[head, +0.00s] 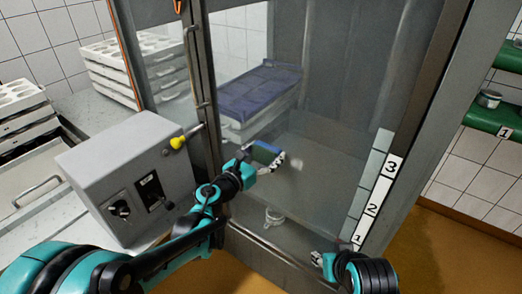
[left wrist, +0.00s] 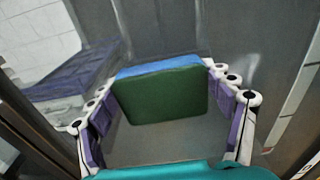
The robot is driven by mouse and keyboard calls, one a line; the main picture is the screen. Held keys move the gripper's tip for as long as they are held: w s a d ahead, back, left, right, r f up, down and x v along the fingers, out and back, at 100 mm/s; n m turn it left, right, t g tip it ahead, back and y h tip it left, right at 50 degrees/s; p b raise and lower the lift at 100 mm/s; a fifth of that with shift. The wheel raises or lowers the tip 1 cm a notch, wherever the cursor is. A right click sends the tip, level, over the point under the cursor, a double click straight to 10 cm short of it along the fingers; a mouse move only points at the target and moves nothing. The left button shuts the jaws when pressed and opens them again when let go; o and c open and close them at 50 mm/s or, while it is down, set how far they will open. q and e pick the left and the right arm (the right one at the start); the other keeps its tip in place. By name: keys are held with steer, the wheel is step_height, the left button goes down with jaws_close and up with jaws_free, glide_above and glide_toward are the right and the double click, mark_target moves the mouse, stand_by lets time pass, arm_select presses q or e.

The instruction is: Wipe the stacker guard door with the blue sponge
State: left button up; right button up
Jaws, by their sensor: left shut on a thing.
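The blue sponge (head: 266,152) has a green pad on one face. My left gripper (head: 270,160) is shut on it, in front of the clear stacker guard door (head: 340,110). In the left wrist view the sponge (left wrist: 160,92) sits between the finger tips, green face towards the camera and blue edge towards the door (left wrist: 215,30). I cannot tell whether the sponge touches the panel. A pale smudge (head: 296,164) shows on the door just right of the sponge. My right gripper (head: 322,258) is low by the door's bottom right; its fingers are too small to read.
A grey control box (head: 130,165) with a yellow knob stands left of the door frame. Stacked white mould trays (head: 120,75) are behind it. A number strip (head: 373,200) runs up the door's right side. Green shelves (head: 490,118) are at far right.

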mark_target(305, 163)
arm_select(q)
steer(key=shift+s+d, duration=0.8)
steer(key=shift+d, duration=0.4)
steer(key=shift+s+d, duration=0.8)
steer(key=shift+d, duration=0.35)
steer(key=shift+s+d, duration=0.8)
steer(key=shift+d, duration=0.4)
steer(key=shift+s+d, duration=1.15)
steer(key=shift+d, duration=0.25)
steer(key=shift+w+a+b, duration=0.15)
steer(key=shift+w+a, duration=1.3)
steer(key=shift+a, duration=0.5)
steer(key=shift+w+a+b, duration=0.15)
steer(key=shift+w+a, duration=1.25)
steer(key=shift+a, duration=0.5)
steer(key=shift+w+a+b, duration=0.15)
steer(key=shift+w+a, duration=1.3)
steer(key=shift+a, duration=0.5)
steer(key=shift+r, duration=0.1)
steer(key=shift+v, duration=3)
steer(key=shift+s+f, duration=0.1)
steer(key=shift+f, duration=0.15)
steer(key=v, duration=0.3)
steer(key=shift+f+p, duration=0.1)
steer(key=shift+p, duration=0.3)
